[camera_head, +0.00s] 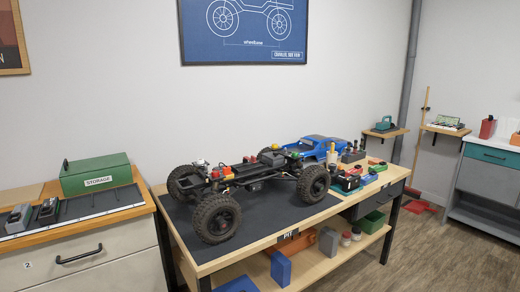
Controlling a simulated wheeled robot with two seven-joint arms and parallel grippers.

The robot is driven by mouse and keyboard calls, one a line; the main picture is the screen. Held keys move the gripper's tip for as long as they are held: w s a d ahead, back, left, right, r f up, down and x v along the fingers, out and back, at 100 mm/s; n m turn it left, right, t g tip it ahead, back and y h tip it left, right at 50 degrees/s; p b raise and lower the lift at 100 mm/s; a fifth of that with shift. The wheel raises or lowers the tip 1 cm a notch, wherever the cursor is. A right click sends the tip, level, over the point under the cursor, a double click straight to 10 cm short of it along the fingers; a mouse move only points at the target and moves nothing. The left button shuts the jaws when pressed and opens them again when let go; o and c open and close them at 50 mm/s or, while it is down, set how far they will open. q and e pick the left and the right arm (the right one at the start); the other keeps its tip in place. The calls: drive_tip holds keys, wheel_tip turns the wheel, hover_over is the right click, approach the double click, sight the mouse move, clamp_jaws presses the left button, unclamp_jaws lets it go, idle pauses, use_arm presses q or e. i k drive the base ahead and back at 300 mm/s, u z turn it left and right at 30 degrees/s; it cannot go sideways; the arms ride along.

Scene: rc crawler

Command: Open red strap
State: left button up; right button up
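A black RC crawler chassis (256,170) with large black tires stands on the dark mat of the wooden workbench (221,258). Small red parts show on the chassis, one near its left end (226,173) and one near its middle (249,158). They are too small to tell which, if either, is the red strap, or whether a strap is fastened. Neither of my grippers is in view.
A blue truck body (318,146) and several small tools and bins crowd the bench's right end. A green storage box (97,174) stands on the left cabinet. Blocks and jars fill the lower shelf. The floor (432,252) at right is mostly clear.

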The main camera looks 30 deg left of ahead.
sight(252, 159)
drive_tip(key=u, duration=0.8)
drive_tip(key=i, duration=1)
drive_tip(key=u, duration=1.1)
